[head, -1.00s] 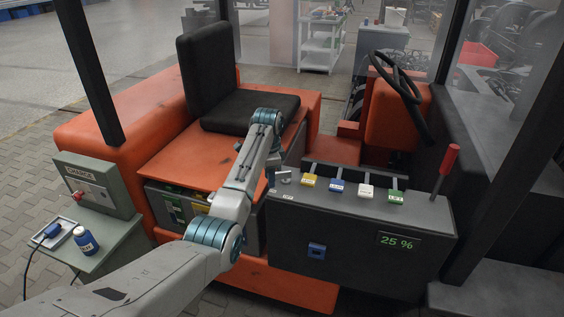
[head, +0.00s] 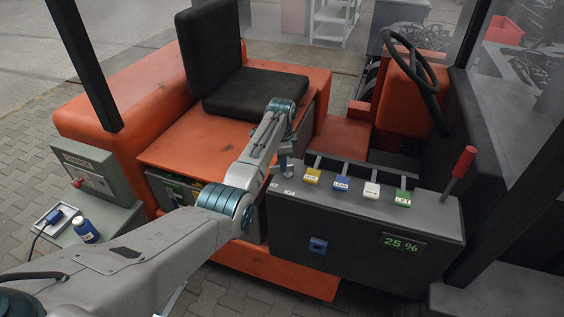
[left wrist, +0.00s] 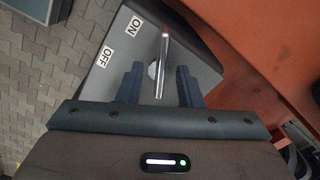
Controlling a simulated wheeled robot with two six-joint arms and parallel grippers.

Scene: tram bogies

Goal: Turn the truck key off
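The truck key (left wrist: 162,65) is a shiny metal bar on the dark corner of the console (head: 350,215). In the left wrist view its far end lies nearer the ON label (left wrist: 134,26) than the OFF label (left wrist: 105,58). My left gripper (left wrist: 160,88) is open, with one finger on each side of the key and a gap showing on both sides. In the head view the left gripper (head: 286,170) is over the console's left corner, and it hides most of the key. My right gripper is not in view.
Several labelled levers (head: 341,185) stand just right of the key. A red-handled lever (head: 464,162) is at the console's right end, above a 25 % display (head: 402,243). The seat (head: 250,103) is behind my left arm. A grey charge box (head: 90,172) is at left.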

